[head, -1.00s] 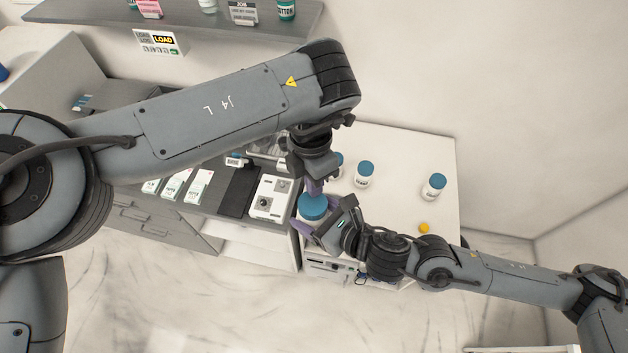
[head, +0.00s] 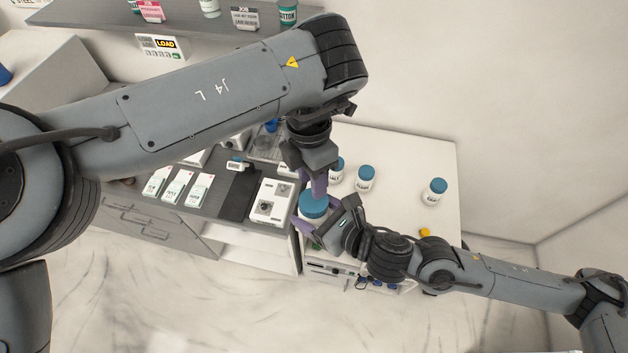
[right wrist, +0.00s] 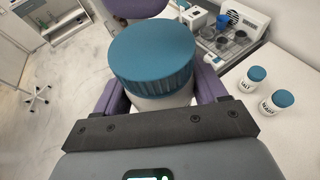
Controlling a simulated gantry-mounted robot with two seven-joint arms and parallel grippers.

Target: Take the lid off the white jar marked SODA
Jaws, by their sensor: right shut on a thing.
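A white jar (right wrist: 160,103) with a broad ribbed blue lid (right wrist: 153,52) fills the middle of the right wrist view. The lid is seated on the jar. Any marking on this jar is hidden from view. My right gripper (right wrist: 160,100) has its purple fingers on both sides of the white body, below the lid, and is shut on the jar. In the head view the same blue lid (head: 313,205) shows between my two grippers. My left gripper (head: 317,185) points down at the far edge of the lid; its finger gap is hidden, and contact is unclear.
Other white jars with blue lids stand on the white counter: one in the middle (head: 366,178) and one at the right (head: 434,191). A small yellow object (head: 424,232) lies near my right arm. A white device (head: 270,200) stands left of the grippers. The counter's back right is clear.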

